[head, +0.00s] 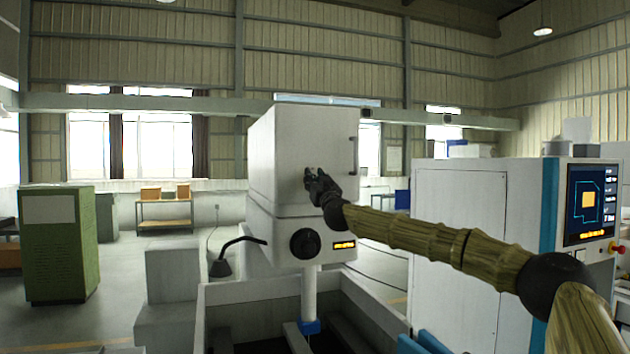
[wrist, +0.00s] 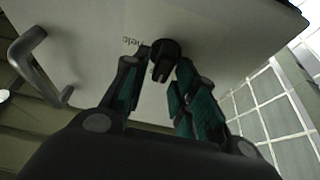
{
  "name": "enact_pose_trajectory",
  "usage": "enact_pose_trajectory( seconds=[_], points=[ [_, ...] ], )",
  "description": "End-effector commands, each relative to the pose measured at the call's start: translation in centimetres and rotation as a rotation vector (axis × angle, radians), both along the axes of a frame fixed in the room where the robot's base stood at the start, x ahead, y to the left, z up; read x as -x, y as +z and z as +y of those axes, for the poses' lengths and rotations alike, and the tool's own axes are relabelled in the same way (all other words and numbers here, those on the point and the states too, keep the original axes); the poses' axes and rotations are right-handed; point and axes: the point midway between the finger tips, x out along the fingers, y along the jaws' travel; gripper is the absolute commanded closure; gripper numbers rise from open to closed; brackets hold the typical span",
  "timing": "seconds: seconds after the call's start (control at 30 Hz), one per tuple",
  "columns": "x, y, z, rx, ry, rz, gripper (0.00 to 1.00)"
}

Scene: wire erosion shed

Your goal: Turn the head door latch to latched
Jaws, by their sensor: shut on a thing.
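The white machine head (head: 290,135) stands in the middle of the head view, its door facing me. My gripper (head: 313,182) reaches in from the right and is against the door, hiding most of the latch in that view. In the wrist view, the door (wrist: 215,45) fills the upper part. The small black door latch (wrist: 164,58) sits on the door between the teal-padded fingertips of my gripper (wrist: 164,78), which is shut on it. Printed letters show beside the latch, partly hidden; I cannot read the latch's position from them.
A door handle (head: 354,155) stands out at the door's right edge. A black round knob (head: 304,243) is below the door. An open tank (head: 245,292) lies below the head.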

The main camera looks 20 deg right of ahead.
Motion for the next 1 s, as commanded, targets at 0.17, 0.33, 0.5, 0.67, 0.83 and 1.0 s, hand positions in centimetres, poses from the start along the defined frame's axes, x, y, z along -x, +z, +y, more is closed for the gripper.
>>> enact_pose_trajectory(
  seconds=[0.17, 0.33, 0.5, 0.67, 0.83, 1.0],
  points=[
    [0.03, -0.06, -0.11, -0.012, -0.001, -0.001, 0.96],
    [0.05, -0.15, -0.04, -0.042, -0.002, -0.002, 0.96],
    [0.07, -0.21, -0.14, -0.094, -0.004, -0.001, 0.96],
    [0.08, -0.18, -0.14, -0.150, -0.003, 0.000, 0.97],
    [0.09, -0.04, -0.20, -0.213, -0.003, 0.002, 0.97],
    [0.08, -0.02, -0.27, -0.282, -0.004, 0.005, 0.97]
  ],
)
